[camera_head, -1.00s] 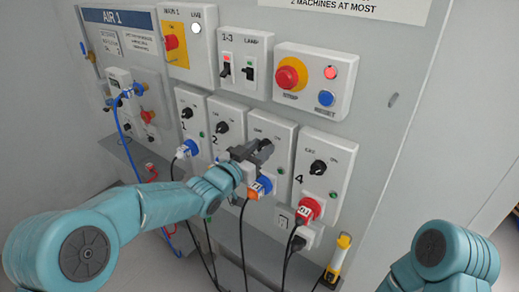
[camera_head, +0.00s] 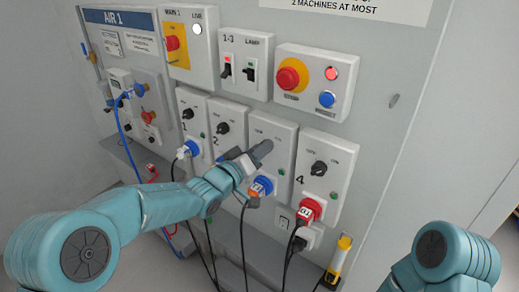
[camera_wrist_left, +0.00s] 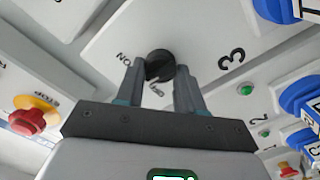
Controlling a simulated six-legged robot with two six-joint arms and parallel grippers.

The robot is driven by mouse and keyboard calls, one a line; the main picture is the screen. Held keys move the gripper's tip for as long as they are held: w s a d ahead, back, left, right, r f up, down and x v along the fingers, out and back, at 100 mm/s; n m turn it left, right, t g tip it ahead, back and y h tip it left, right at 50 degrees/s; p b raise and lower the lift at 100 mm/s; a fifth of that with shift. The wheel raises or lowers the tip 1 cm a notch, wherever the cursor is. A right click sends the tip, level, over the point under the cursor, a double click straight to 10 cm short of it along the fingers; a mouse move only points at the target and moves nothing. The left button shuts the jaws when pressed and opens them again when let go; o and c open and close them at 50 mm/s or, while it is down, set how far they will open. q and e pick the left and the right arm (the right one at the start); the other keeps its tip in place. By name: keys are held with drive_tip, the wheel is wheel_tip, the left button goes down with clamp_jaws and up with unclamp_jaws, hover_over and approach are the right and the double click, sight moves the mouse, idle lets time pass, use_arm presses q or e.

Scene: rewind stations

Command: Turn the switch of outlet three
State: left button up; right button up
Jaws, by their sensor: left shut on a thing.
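The outlet three box (camera_head: 287,135) is a pale panel between outlets 2 and 4 in the head view. Its black switch knob (camera_wrist_left: 160,63) shows in the left wrist view, with ON and OFF marks and a large 3 beside it. My left gripper (camera_wrist_left: 160,78) is shut on this knob, one finger on each side. In the head view the left gripper (camera_head: 258,152) covers the knob. I cannot tell clearly which mark the knob points to. My right gripper is outside the views; only part of that arm shows at lower right.
Outlet 4's knob (camera_head: 319,168) and red plug (camera_head: 308,212) are close on the right. Outlet 2's knob (camera_head: 222,128) is on the left. A blue plug (camera_head: 262,186) with a cable sits below my gripper. The emergency stop button (camera_head: 288,77) is above.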

use_arm(q)
drive_tip(key=shift+f+n+p, duration=0.1)
drive_tip(key=shift+n+p, duration=0.95)
drive_tip(key=shift+n, duration=3.95)
drive_tip(key=o, duration=1)
drive_tip(key=shift+o, duration=0.2)
drive_tip(key=b+v, duration=0.3)
drive_tip(key=v, duration=1.3)
drive_tip(key=shift+b, duration=0.3)
